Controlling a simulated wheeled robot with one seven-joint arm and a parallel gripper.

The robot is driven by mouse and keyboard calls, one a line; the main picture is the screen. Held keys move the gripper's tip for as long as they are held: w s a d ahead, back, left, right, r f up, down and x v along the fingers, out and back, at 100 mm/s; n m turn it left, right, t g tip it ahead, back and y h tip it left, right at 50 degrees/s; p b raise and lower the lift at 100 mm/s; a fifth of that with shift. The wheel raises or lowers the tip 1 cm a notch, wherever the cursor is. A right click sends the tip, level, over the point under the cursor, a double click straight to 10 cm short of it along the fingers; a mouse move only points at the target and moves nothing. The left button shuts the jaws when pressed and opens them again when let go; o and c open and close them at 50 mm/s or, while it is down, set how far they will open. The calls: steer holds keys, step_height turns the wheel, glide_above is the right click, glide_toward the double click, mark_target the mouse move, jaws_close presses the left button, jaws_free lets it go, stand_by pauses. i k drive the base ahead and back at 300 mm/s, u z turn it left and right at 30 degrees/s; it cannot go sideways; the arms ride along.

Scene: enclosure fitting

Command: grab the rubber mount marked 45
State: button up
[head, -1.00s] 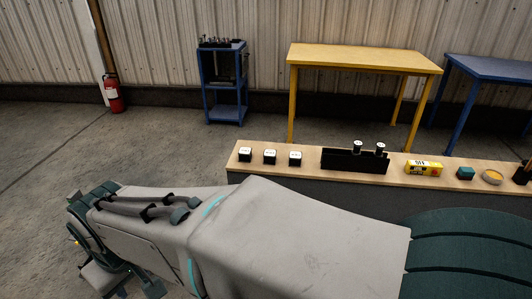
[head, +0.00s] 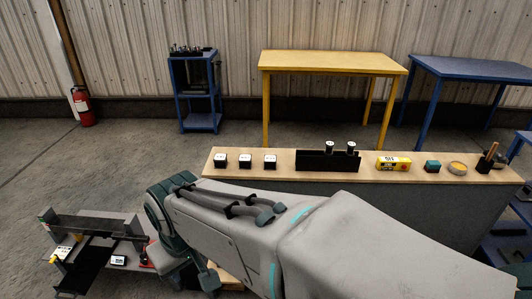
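Two small black-and-white cylinders stand in a black holder (head: 311,161) on the wooden-topped bench, a left one (head: 330,147) and a right one (head: 351,148). Three small black blocks with white faces, left (head: 220,160), middle (head: 245,161) and right (head: 270,161), sit in a row to its left. Any markings are too small to read, so I cannot tell which piece is the mount marked 45. My gripper end (head: 190,274) points down at the lower left, in front of the bench and away from these pieces. Its fingertips are not clearly visible.
The bench top (head: 285,175) also carries a yellow box (head: 393,163), a teal block (head: 432,166), a round yellow-filled dish (head: 457,168) and a dark cup (head: 484,165). A grey unit with dark panels (head: 85,228) stands at lower left. Yellow (head: 330,62) and blue (head: 470,68) tables stand behind.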

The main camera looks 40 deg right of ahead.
mark_target(270, 161)
steer(key=z, duration=1.05)
steer(key=i, duration=1)
steer(key=u, duration=0.05)
